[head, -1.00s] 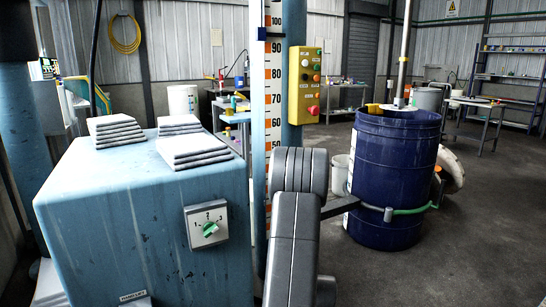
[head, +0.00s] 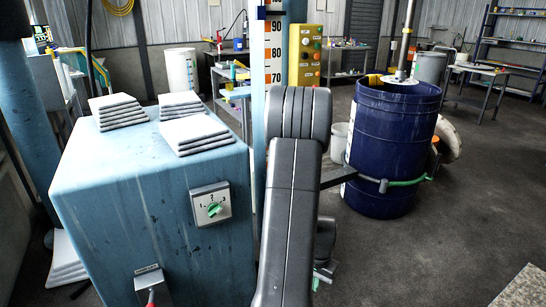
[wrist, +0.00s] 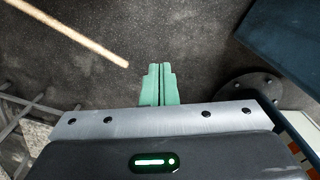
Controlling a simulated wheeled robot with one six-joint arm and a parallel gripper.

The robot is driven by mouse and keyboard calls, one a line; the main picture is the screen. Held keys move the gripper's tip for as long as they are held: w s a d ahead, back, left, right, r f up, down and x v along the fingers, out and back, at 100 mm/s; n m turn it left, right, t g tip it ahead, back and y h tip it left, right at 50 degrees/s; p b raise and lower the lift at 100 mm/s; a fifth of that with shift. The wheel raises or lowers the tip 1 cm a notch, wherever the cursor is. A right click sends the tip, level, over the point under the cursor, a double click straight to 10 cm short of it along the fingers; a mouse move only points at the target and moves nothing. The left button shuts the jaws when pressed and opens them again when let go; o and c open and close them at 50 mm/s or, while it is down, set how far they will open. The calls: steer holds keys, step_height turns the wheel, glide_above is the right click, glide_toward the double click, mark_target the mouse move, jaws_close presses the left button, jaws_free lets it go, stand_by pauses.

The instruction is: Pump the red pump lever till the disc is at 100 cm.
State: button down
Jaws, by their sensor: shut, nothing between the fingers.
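The red pump lever (head: 151,298) shows only as a short red tip at the bottom edge of the head view, below a grey bracket on the blue machine housing; the rest is cut off. The height scale (head: 274,50) stands behind my arm, with a dark blue pointer (head: 262,12) between 90 and 100, about 95. My gripper (head: 322,276) is low to the right of the housing, apart from the lever and partly hidden by my arm. In the wrist view its green fingers (wrist: 161,86) are together and empty above the floor; the lever does not show there.
A dark blue drum (head: 394,145) stands right of my arm. A pale stick (wrist: 75,32) shows in the wrist view. Floor at lower right is mostly clear.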

step_height(320, 180, up, 7)
steer(key=p, duration=0.4)
steer(key=shift+f, duration=0.2)
stand_by(0.8)
step_height(320, 180, down, 15)
steer(key=b, duration=1.1)
step_height(320, 180, down, 5)
steer(key=b, duration=0.3)
steer(key=shift+f, duration=0.2)
stand_by(2.9)
steer(key=shift+r, duration=0.1)
